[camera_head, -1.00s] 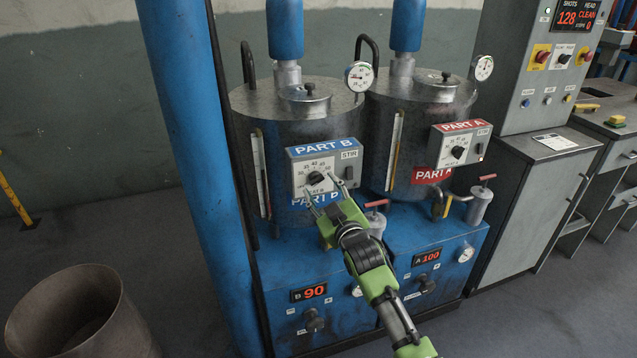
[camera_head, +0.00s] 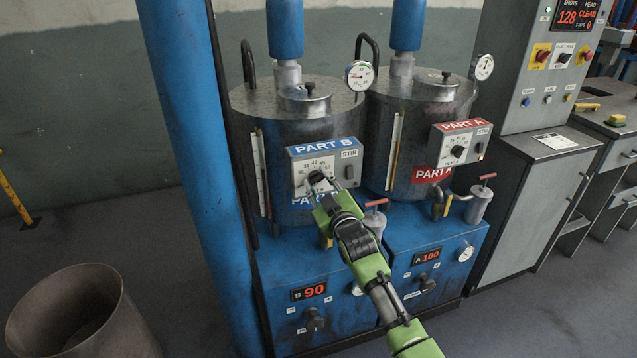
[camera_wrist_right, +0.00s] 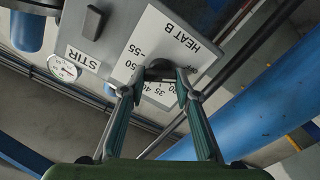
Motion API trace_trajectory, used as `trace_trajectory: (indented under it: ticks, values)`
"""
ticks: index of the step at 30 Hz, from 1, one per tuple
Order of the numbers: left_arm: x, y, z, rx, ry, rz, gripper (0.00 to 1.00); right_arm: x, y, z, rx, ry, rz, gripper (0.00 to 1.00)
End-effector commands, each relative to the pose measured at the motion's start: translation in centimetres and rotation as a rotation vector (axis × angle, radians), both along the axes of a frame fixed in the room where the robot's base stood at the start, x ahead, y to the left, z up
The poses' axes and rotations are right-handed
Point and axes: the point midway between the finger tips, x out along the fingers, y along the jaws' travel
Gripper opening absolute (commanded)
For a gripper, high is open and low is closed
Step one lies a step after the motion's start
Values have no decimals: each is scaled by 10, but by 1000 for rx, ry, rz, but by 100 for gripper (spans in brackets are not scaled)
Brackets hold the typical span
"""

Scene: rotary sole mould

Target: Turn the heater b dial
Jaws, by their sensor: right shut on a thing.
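The heater B dial (camera_head: 315,176) is a small black knob on the grey PART B control box (camera_head: 349,171) in the head view. It sits on a white scale plate with printed numbers. My right gripper (camera_head: 319,186) reaches up to it from the lower right. In the right wrist view the dial (camera_wrist_right: 160,68) is between the two fingertips of my right gripper (camera_wrist_right: 157,86), under the label HEAT B. The fingers are shut on it and cover part of the scale. The dial's pointer is hard to make out. My left gripper is not in view.
A black STIR switch (camera_head: 349,172) is just right of the dial. The PART A box (camera_head: 461,146) is further right. A red-handled valve (camera_head: 376,204) stands close to my right arm. A blue column (camera_head: 190,150) rises at the left, and a grey bin (camera_head: 75,315) stands on the floor.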

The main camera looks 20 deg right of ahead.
Motion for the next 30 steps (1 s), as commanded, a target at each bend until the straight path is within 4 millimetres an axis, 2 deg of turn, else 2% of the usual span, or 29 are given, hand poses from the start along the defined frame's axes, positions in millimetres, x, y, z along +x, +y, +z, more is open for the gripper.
trace_trajectory:
  ticks: [11, 30]
  values:
    - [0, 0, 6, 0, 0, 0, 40, 0, 0, 0, 140, 8, 1, 8]
    - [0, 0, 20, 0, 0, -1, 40, 0, -2, 0, 726, 27, 0, 8]
